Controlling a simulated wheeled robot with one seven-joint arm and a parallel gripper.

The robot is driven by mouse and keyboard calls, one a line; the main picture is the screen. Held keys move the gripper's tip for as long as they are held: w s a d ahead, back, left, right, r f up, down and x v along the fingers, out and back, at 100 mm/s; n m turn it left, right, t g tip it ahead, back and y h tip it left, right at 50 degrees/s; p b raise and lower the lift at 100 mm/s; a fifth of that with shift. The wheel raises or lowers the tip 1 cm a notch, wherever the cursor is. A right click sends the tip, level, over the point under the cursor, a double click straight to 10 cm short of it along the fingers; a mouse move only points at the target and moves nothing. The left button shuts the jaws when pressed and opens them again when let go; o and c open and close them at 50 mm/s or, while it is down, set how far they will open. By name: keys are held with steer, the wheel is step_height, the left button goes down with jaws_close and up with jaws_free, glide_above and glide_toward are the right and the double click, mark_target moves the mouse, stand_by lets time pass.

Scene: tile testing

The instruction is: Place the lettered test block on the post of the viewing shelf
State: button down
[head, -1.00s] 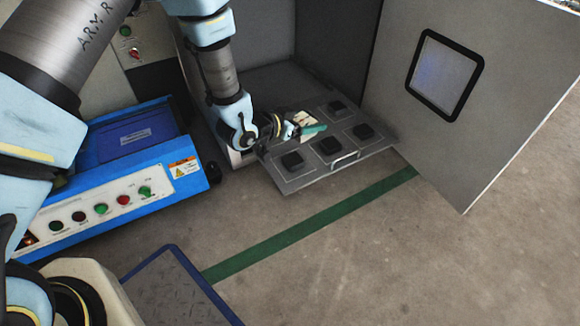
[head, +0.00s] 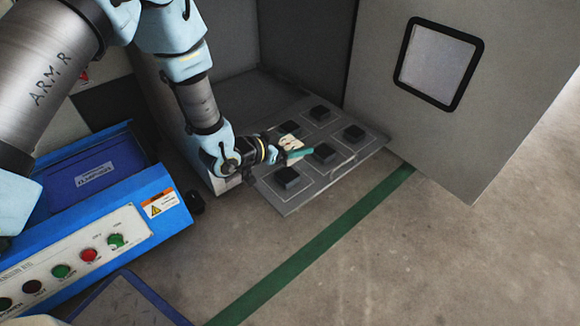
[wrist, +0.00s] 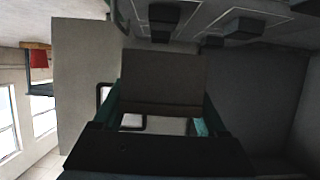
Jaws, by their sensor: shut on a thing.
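The test block (head: 291,142) shows as a small cream piece in the head view, tilted. Its lettering is too small to read. In the wrist view the block (wrist: 165,75) shows a dark, shaded face between the fingers. My gripper (head: 293,149), with teal fingers, is shut on it above the viewing shelf. The shelf (head: 298,202) is a grey panel with several black square-topped posts. One post (head: 323,152) is just right of the gripper, another (head: 287,177) is below it in the picture. I cannot tell whether the block touches a post. My gripper and the block hide part of the shelf.
The shelf sits at a grey cabinet's opening. Its windowed door (head: 450,120) stands open on the right. A blue machine (head: 120,215) with coloured buttons is on the left. A green floor stripe (head: 330,240) runs in front, with clear floor to the right.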

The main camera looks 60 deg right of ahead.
mark_target(295, 161)
steer(key=shift+f+b, duration=1.55)
steer(key=shift+f, duration=1.65)
steer(key=shift+f, duration=0.15)
jaws_free()
steer(key=shift+r, duration=0.2)
steer(key=p+v, duration=0.5)
steer(key=v, duration=0.7)
steer(key=shift+f, duration=0.1)
